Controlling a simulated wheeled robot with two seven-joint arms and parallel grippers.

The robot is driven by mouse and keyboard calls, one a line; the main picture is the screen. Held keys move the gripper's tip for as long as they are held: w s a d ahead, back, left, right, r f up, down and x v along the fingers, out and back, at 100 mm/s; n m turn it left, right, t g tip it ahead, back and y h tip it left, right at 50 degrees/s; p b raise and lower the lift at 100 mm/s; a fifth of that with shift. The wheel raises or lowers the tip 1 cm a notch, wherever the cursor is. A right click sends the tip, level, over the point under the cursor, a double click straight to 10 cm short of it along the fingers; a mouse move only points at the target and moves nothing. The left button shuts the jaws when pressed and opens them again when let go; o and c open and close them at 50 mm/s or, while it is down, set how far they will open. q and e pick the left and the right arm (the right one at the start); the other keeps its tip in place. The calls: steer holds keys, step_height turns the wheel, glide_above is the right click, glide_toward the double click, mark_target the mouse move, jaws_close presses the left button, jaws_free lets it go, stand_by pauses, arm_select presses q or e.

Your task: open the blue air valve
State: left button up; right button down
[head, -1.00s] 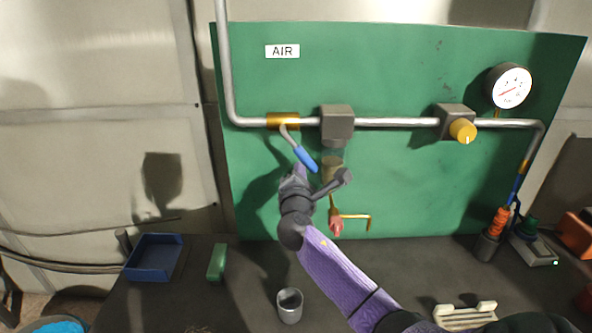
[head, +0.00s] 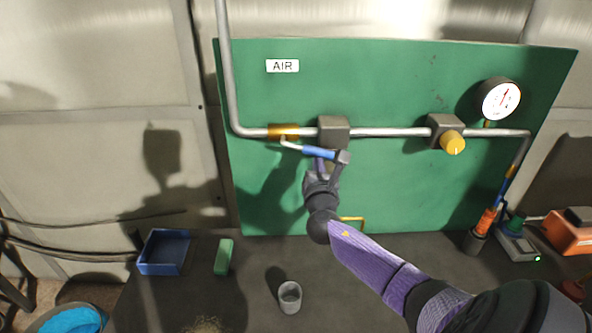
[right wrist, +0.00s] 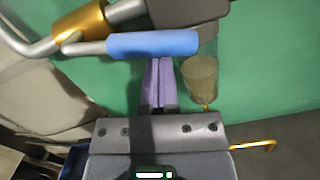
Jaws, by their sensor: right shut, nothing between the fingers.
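The blue air valve is a brass body (head: 283,131) on the grey pipe under the AIR label (head: 283,66), with a bent metal lever ending in a blue grip (head: 319,153). The lever lies nearly along the pipe, its blue end to the right and slightly low. The blue grip also shows in the right wrist view (right wrist: 153,44). My right gripper (head: 319,162) is shut and empty, its purple fingers (right wrist: 158,64) just under the blue grip. They look touching or very close. My left gripper is not in view.
Right of the valve sit a grey filter block (head: 334,130) with a clear bowl (right wrist: 201,78), a yellow regulator knob (head: 453,144) and a gauge (head: 501,99). On the bench are a blue tray (head: 164,252), a green block (head: 223,256) and a metal cup (head: 290,297).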

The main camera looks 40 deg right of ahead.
steer(key=shift+s+d+r+n+p, duration=0.1)
steer(key=shift+d+r+n+p, duration=0.05)
steer(key=shift+r+n+p, duration=0.3)
steer(key=shift+s+d+r+n+p, duration=0.1)
steer(key=shift+r+n+p, duration=0.15)
steer(key=shift+n+p, duration=0.25)
